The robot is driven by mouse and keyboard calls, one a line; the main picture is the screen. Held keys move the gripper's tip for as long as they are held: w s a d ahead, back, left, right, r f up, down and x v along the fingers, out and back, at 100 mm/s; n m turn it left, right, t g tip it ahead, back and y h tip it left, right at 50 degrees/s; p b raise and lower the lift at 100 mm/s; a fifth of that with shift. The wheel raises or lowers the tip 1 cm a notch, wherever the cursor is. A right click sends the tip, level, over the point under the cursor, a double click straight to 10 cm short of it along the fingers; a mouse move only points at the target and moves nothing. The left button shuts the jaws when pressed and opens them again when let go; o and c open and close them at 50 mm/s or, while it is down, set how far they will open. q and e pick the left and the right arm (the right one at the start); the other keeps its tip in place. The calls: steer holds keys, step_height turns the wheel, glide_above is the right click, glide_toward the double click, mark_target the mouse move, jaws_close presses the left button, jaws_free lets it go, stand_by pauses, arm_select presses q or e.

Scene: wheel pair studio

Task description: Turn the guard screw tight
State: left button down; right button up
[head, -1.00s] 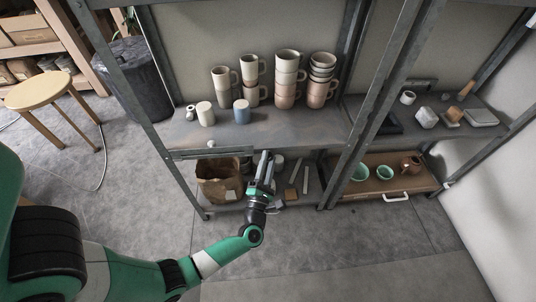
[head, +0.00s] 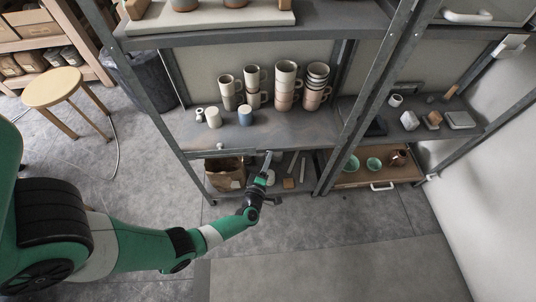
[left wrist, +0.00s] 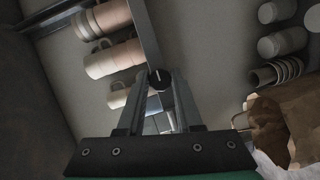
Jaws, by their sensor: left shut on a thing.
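My left gripper (head: 266,162) is at the front edge of the middle shelf (head: 290,133) in the head view. In the left wrist view its two fingers (left wrist: 160,84) are closed on a small dark round knob with a white line across its face, which I take to be the guard screw (left wrist: 160,76). The white line stands nearly upright in that picture. A dark strip (head: 222,154) runs along the shelf's front edge to the left of the gripper. The screw is too small to make out in the head view. My right gripper is not in view.
Stacked mugs (head: 285,85), a white jar (head: 213,117) and a blue one (head: 245,115) stand on the middle shelf. A paper bag (head: 225,172) is below, left of the gripper. A wooden tray (head: 350,180) with bowls is to the right. The floor in front is clear.

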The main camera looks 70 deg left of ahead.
arm_select(q)
steer(key=shift+r+m+g+p, duration=0.15)
steer(key=shift+m+g+p, duration=0.35)
steer(key=shift+m+p, duration=0.4)
steer(key=c, duration=0.6)
jaws_free()
steer(key=p+v, duration=0.4)
steer(key=v, duration=0.7)
steer(key=shift+s+d, duration=0.2)
steer(key=shift+s, duration=0.1)
